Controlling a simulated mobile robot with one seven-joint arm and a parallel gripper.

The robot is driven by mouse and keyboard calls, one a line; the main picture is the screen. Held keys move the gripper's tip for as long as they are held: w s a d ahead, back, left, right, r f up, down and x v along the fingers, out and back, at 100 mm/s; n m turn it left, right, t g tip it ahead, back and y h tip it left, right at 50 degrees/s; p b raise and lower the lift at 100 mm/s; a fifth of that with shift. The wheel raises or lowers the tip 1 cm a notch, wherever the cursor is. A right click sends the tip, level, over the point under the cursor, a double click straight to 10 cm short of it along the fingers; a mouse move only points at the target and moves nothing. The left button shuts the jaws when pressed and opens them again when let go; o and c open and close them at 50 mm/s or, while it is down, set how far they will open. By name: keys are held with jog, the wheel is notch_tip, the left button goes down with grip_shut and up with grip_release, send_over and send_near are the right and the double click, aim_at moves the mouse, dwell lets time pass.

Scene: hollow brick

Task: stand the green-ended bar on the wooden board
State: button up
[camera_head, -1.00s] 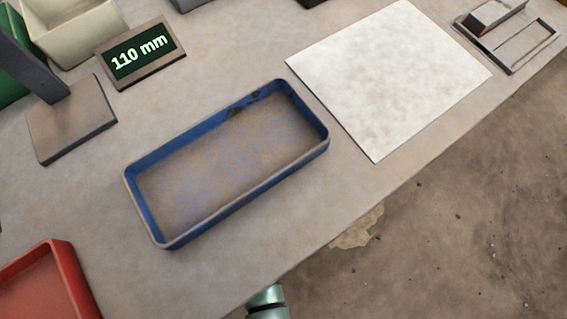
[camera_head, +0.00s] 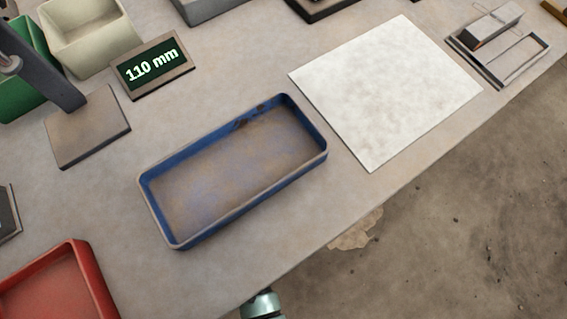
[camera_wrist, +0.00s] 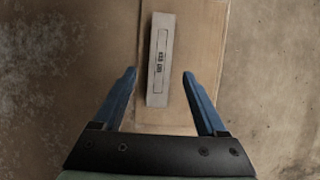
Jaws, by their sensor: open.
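In the wrist view, a long pale grey block (camera_wrist: 160,40) with a dark outline and small dark markings lies on a flat brown board-like surface (camera_wrist: 205,45). No green end shows on it, so I cannot tell whether it is the green-ended bar. My gripper (camera_wrist: 160,72) is open, with one blue finger on each side of the block's near half. The fingers look apart from the block; how high they are above it is unclear. No green-ended bar is recognisable in the head view.
In the head view, an empty blue tray (camera_head: 160,212) and a white sheet (camera_head: 390,90) lie on the grey table. A display (camera_head: 152,66) reads 110 mm. A red tray (camera_head: 90,275) is at bottom left, cream (camera_head: 90,40) and green (camera_head: 25,90) bins at upper left, and a metal frame (camera_head: 495,45) at upper right.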

jog(key=p+v, duration=0.2)
jog(key=v, duration=0.4)
jog(key=shift+r, duration=0.3)
jog(key=shift+a, duration=0.1)
